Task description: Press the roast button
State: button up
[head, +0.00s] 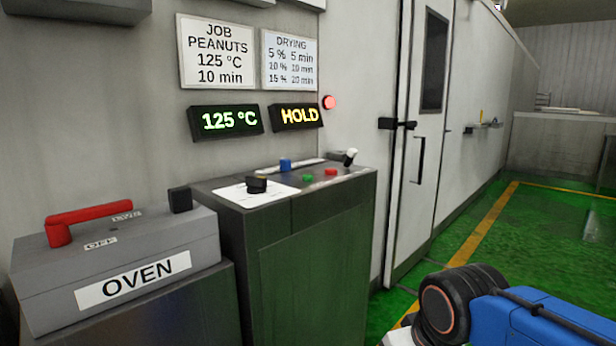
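The grey control console (320,240) stands in the middle of the head view. On its top are a blue button (285,164), a green button (308,178) and a red button (331,171). A black knob (256,184) sits on a white dial plate at the left, and a white-tipped lever (350,157) stands at the back right. I can read no label naming the roast button. My arm shows at the bottom right, well apart from the console; my gripper is not in view.
An oven box (130,260) with a red lever stands left of the console. Above it, displays read 125 °C (228,121) and HOLD (298,116), beside a lit red lamp (329,102). A white door (420,150) is to the right. Green floor is clear there.

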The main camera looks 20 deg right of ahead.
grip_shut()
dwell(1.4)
